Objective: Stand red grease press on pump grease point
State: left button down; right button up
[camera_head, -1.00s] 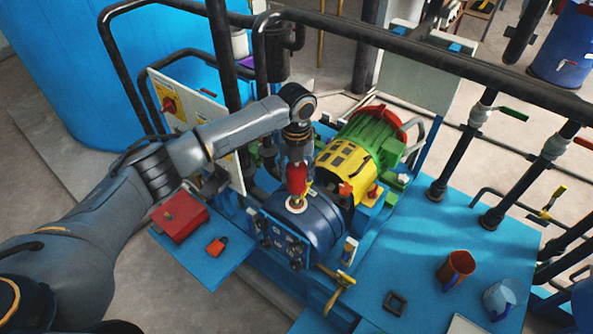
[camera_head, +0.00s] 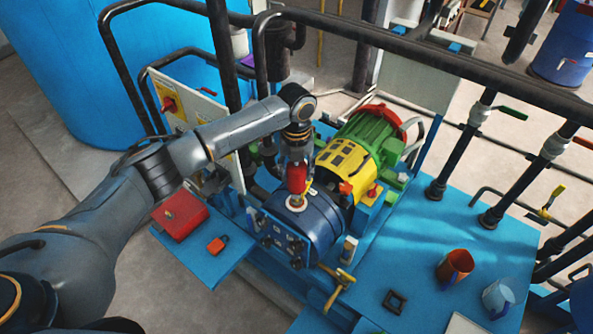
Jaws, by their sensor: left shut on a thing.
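The red grease press (camera_head: 297,179) is upright in my left gripper (camera_head: 296,166), whose fingers are shut around its upper part. Its lower end is at the pale round grease point (camera_head: 296,203) on top of the dark blue pump (camera_head: 312,222). I cannot tell whether the press rests on the point or hovers just above it. My left arm reaches in from the left, with the gripper pointing down over the pump. My right gripper does not show.
A green and yellow motor (camera_head: 361,152) stands just behind the pump. Black pipe rails (camera_head: 420,55) cross above. A red box (camera_head: 180,215) and a red padlock (camera_head: 217,245) lie on the left blue shelf.

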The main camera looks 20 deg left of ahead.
pick_arm(q)
jog(key=shift+f+b, duration=0.8)
jog(key=shift+f, duration=0.5)
jog(key=c, duration=0.8)
grip_release()
jog(key=o, duration=0.3)
jog(key=shift+r, duration=0.1)
notch_tip(320, 180, up, 12)
